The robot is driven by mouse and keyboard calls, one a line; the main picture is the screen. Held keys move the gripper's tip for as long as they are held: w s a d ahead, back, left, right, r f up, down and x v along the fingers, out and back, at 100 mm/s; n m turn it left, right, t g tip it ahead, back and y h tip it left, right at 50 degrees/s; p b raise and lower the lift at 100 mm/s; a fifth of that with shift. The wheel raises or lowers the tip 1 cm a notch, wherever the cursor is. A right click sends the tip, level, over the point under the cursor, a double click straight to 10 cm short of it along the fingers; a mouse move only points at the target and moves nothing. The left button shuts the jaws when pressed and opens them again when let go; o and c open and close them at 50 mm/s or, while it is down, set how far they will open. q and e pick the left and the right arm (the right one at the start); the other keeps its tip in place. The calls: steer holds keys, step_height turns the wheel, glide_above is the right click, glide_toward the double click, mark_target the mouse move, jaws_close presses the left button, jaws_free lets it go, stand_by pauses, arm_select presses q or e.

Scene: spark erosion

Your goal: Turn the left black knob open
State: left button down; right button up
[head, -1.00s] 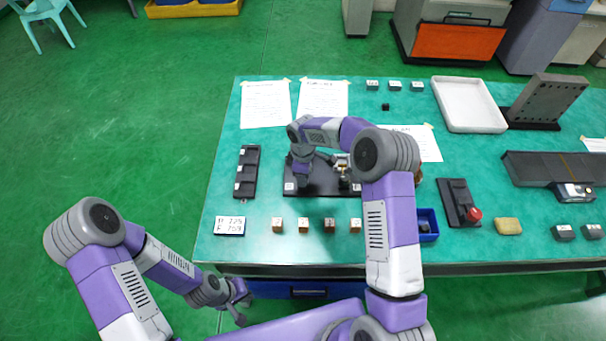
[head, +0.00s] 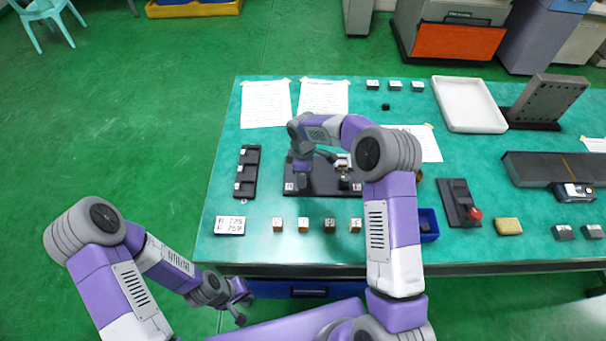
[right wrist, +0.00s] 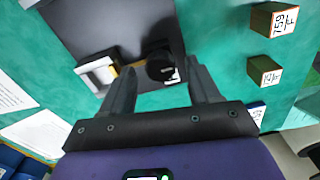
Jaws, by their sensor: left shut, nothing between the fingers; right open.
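A black knob (right wrist: 160,65) with a small white label beside it shows on the dark plate in the right wrist view. My right gripper (right wrist: 161,78) is open, its two fingertips on either side of the knob in the picture. I cannot tell whether they touch it. In the head view my right arm's hand hangs over the left part of the dark base plate (head: 325,188) and hides the knob there. My left gripper (head: 241,308) is shut and empty, low in front of the table's left edge.
A white-framed block (right wrist: 97,73) stands beside the knob. Several wooden cubes (head: 303,225) line the table front. A black tray (head: 247,172) lies left of the plate, a blue bin (head: 428,224) to the right. Bare table lies between the cubes and plate.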

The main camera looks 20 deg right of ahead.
step_height(320, 180, up, 7)
steer(key=shift+f+p, duration=0.2)
steer(key=shift+p, duration=0.1)
stand_by(0.4)
